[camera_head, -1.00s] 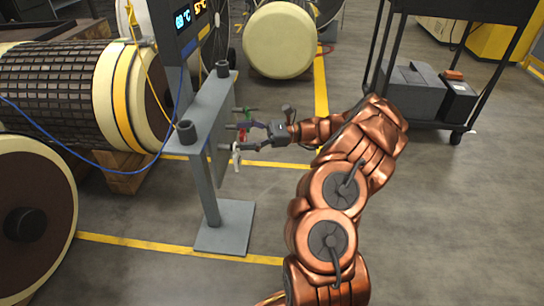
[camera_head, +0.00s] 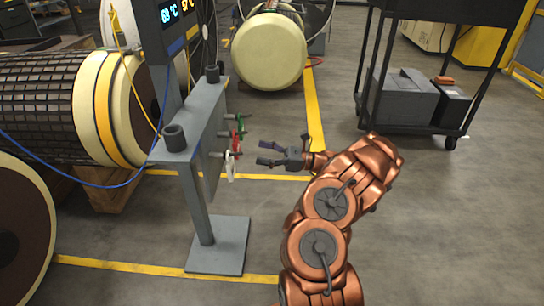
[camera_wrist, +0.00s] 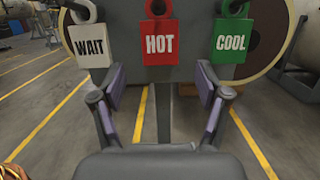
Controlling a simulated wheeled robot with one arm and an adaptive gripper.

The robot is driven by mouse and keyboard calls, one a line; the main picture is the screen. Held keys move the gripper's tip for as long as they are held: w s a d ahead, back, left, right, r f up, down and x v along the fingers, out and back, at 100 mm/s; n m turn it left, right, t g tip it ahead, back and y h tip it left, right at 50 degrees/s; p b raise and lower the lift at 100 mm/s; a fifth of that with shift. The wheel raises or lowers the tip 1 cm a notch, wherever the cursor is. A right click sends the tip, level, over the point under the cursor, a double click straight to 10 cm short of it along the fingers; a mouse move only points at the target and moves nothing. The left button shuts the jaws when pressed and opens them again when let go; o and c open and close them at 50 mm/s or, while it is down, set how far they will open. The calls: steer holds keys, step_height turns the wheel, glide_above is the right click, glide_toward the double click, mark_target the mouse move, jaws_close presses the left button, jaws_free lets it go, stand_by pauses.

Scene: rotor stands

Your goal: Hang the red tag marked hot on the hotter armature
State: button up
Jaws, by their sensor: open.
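The red tag (camera_head: 237,141) marked HOT hangs by its ring on the middle peg of the grey stand, between a white WAIT tag (camera_head: 230,166) and a green COOL tag (camera_head: 240,124). The wrist view shows the red tag (camera_wrist: 158,45) straight ahead. My gripper (camera_head: 264,152) is open and empty, to the right of the tags and apart from them. A dark-wound armature (camera_head: 40,92) with cream ends lies at the left; part of another (camera_head: 22,225) shows at lower left. The display shows blue digits (camera_head: 168,15), seemingly 69 °C, and orange digits (camera_head: 187,6), seemingly 57 °C.
The grey stand (camera_head: 203,125) rises from a floor plate. A blue cable (camera_head: 110,186) and a yellow cable (camera_head: 145,98) hang near the left armature. A cream-ended drum (camera_head: 268,52) lies behind. A black cart (camera_head: 405,125) stands at right.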

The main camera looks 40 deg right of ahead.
mark_target(238, 146)
steer(key=shift+p+x, duration=0.3)
steer(key=shift+x, duration=3)
steer(key=c, duration=1.1)
steer(key=shift+r+p, duration=0.25)
steer(key=shift+p, duration=0.25)
steer(key=shift+s+d+r+p, duration=0.2)
steer(key=shift+s+d+p, duration=0.4)
steer(key=shift+d, duration=0.1)
steer(key=shift+s+d+r+p, duration=0.25)
steer(key=shift+s+d+p, duration=0.35)
steer(key=shift+d, duration=0.1)
steer(key=shift+s+d+r+p, duration=0.15)
steer(key=shift+s+d+p, duration=0.3)
steer(key=shift+s+d, duration=0.2)
steer(key=shift+s+d+r+p, duration=0.2)
steer(key=shift+s+d+p, duration=0.25)
steer(key=shift+s+d, duration=0.2)
steer(key=shift+d, duration=0.1)
